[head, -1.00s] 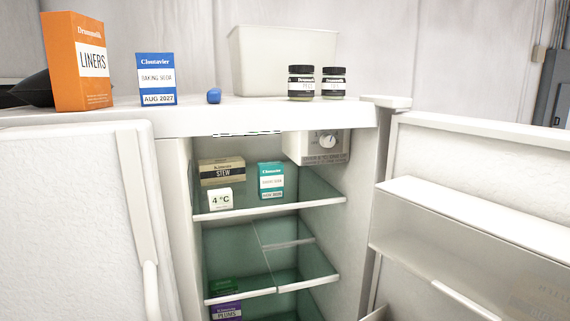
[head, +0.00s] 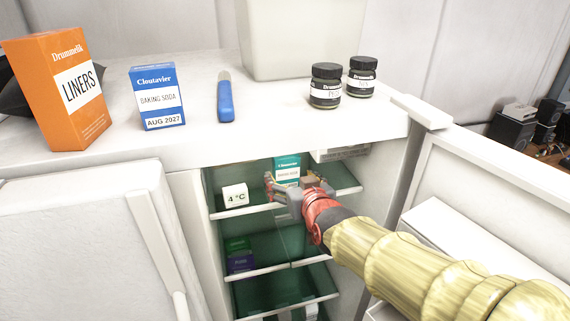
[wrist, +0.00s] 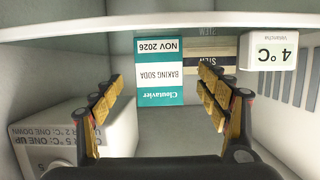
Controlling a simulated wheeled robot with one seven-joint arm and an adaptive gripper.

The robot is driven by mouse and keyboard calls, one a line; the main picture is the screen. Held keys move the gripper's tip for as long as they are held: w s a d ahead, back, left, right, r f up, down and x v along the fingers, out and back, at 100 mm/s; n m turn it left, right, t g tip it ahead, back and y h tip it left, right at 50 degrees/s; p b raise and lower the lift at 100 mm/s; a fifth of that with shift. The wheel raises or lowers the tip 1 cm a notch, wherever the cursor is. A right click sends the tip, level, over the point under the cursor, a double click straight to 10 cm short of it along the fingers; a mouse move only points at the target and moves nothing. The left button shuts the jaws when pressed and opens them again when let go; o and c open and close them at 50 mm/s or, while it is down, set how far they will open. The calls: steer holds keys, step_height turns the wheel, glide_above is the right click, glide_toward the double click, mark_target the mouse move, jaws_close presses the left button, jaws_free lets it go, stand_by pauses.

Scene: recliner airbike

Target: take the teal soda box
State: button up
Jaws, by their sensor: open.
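The teal soda box (head: 287,165) stands on the top shelf inside the open fridge, its lower part hidden behind my gripper. In the wrist view the teal soda box (wrist: 160,85) appears upside down, with a white label reading BAKING SODA and NOV 2026. My gripper (head: 293,186) reaches into the fridge at that shelf. In the wrist view the open fingers (wrist: 161,98) show on either side of the box's picture, with nothing held between them. The box appears ahead of them; whether the tips reach it I cannot tell.
A white 4 °C block (head: 235,196) and a stew box (wrist: 226,55) stand beside the teal box. A thermostat housing (wrist: 75,130) is close to one finger. A blue baking soda box (head: 157,97), orange liners box (head: 62,90) and two jars stand on top.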

mark_target(288, 176)
steer(key=p+x, duration=0.1)
steer(key=x, duration=0.2)
steer(key=p+x, duration=0.1)
steer(key=x, duration=0.2)
steer(key=shift+f, duration=0.25)
steer(key=shift+d, duration=0.1)
steer(key=shift+c, duration=0.7)
steer(key=c, duration=1.4)
